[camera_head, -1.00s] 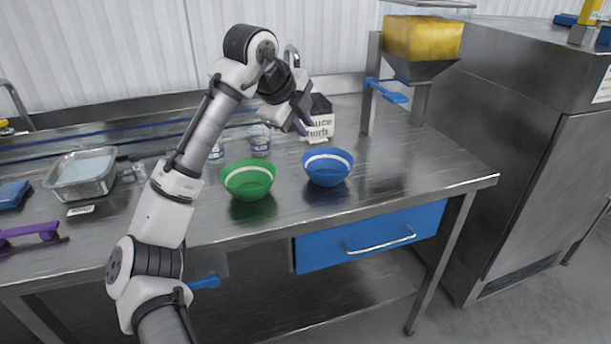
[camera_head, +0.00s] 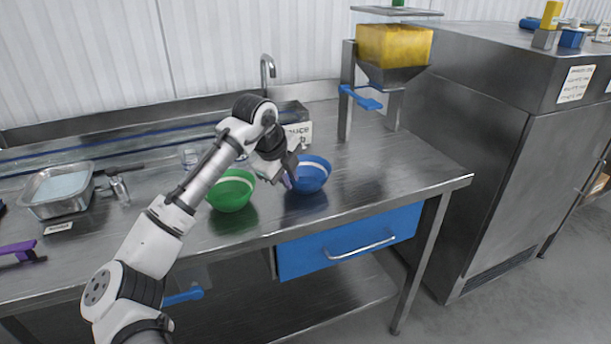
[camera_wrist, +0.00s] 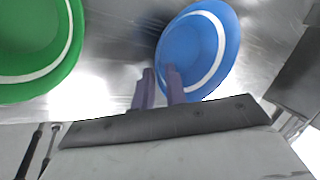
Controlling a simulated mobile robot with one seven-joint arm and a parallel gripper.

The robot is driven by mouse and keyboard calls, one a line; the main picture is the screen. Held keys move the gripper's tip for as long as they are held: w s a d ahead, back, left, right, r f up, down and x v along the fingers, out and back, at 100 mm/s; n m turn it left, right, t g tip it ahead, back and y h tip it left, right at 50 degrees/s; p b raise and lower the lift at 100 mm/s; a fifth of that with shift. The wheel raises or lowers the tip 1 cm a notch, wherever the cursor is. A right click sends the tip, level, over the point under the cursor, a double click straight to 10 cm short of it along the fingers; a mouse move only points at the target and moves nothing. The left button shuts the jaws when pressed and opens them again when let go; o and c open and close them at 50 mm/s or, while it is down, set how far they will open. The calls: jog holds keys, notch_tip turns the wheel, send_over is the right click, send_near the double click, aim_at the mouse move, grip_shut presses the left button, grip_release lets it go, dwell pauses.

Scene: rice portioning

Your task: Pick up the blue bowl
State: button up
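The blue bowl (camera_head: 309,174) has a white band inside and stands upright on the steel worktop, right of the green bowl (camera_head: 232,190). My gripper (camera_head: 290,181) is at the blue bowl's left rim. In the wrist view, its two purple fingers (camera_wrist: 159,88) are apart with a gap between them. The right finger overlaps the blue bowl (camera_wrist: 200,50) and the left finger shows outside its rim. I cannot tell whether either finger touches the bowl. The green bowl (camera_wrist: 35,45) is at the left of the wrist view.
A dispenser with yellow contents (camera_head: 393,46) and a blue lever (camera_head: 360,97) stands behind. A metal pan (camera_head: 57,190) is at far left. The worktop (camera_head: 400,165) right of the blue bowl is clear.

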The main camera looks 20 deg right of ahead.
jog(key=shift+x, duration=1.5)
grip_shut()
jog(key=shift+r, duration=0.15)
